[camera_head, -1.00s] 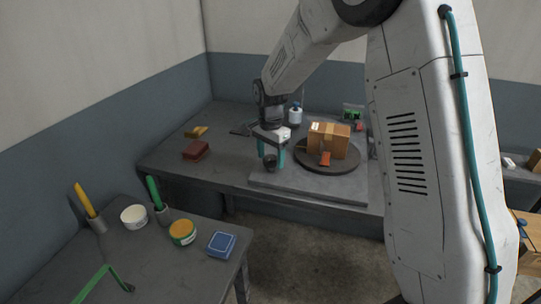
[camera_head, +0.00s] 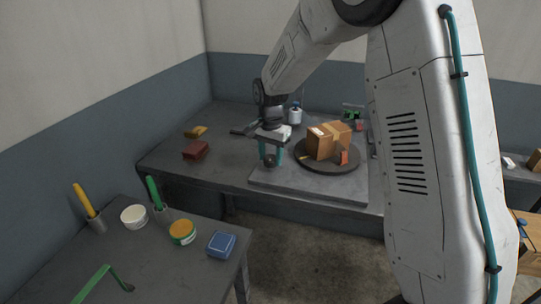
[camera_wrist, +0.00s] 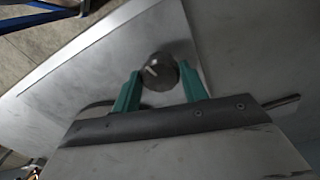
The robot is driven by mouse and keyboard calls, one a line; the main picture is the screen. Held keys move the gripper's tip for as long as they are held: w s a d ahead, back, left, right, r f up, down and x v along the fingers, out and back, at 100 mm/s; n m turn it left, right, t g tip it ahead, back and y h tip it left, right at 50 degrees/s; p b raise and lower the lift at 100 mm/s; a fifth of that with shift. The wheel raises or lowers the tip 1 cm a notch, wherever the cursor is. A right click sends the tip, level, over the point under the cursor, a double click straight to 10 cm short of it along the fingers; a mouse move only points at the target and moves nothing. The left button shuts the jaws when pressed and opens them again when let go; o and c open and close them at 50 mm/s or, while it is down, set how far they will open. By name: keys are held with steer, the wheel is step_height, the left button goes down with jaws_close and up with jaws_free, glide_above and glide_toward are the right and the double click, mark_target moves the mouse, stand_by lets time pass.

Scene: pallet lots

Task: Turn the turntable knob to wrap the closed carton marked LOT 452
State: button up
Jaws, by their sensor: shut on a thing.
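The closed brown carton (camera_head: 327,141) sits on the round dark turntable (camera_head: 331,168), turned at an angle, with a pale label on top; its lettering is too small to read. The turntable rests on a grey base plate (camera_head: 310,187). My gripper (camera_head: 270,161) reaches down at the plate's left part, beside the turntable.
A small orange-red block (camera_head: 343,157) is at the turntable's front right edge. A white bottle (camera_head: 295,115) stands behind my gripper. A dark red box (camera_head: 196,150) and a yellow item (camera_head: 195,132) lie to the left. The near table holds tubs and a blue box (camera_head: 221,244).

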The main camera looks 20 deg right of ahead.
mark_target(271, 157)
steer(key=n, duration=0.5)
steer(key=shift+n, duration=0.3)
steer(key=n, duration=1.6)
steer(key=shift+n, duration=0.3)
steer(key=o, duration=1)
steer(key=shift+r, duration=3.95)
